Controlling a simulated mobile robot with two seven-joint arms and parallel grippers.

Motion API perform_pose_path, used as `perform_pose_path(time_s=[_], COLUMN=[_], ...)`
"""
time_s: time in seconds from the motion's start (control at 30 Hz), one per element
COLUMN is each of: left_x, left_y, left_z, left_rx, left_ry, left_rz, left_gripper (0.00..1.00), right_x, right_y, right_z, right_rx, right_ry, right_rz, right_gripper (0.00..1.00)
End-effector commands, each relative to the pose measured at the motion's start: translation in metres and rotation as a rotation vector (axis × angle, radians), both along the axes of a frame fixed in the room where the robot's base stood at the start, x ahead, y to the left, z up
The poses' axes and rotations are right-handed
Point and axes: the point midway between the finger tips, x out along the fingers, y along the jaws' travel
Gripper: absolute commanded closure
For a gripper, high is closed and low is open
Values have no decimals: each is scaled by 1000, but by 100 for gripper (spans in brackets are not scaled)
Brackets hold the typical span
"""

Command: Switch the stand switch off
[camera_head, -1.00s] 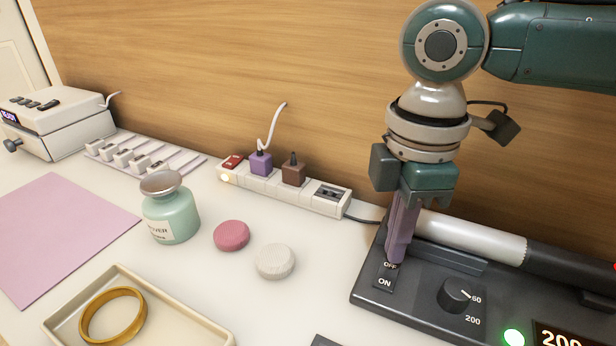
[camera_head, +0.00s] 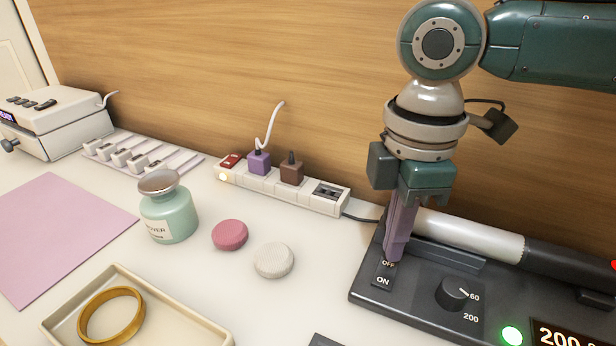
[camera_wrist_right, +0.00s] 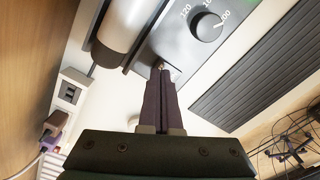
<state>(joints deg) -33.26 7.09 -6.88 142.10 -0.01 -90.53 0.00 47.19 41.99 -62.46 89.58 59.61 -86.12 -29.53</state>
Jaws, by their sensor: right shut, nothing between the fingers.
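The dark stand (camera_head: 410,290) is at the right in the head view. Its rocker switch (camera_head: 383,279) carries the words OFF and ON. My right gripper (camera_head: 393,258) points straight down with shut fingers, and the tips are at the OFF end of the switch. The tips hide part of the switch, and I cannot tell for sure whether they touch it. In the right wrist view the shut fingers (camera_wrist_right: 159,75) reach the stand (camera_wrist_right: 184,40) beside its dial. A green light (camera_head: 512,335) glows on the stand, next to a display (camera_head: 556,337) reading 200. My left gripper is not in view.
A metal-and-black iron (camera_head: 470,236) lies along the back of the stand. A power strip (camera_head: 320,204) with two plugs is left of it. A pink disc (camera_head: 230,235), a pale disc (camera_head: 274,260), a green jar (camera_head: 170,217) and a tray (camera_head: 205,331) stand further left.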

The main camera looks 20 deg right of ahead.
Motion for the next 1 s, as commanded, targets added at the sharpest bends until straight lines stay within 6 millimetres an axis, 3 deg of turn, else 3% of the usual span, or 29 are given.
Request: perform_pose_path(time_s=[1.0], left_x=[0], left_y=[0], left_z=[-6], left_rx=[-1], left_ry=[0], left_rz=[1], left_gripper=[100], right_x=[0], right_y=[0], right_z=[-12], right_rx=[0], right_ry=[1], right_rz=[-1], right_gripper=[100])
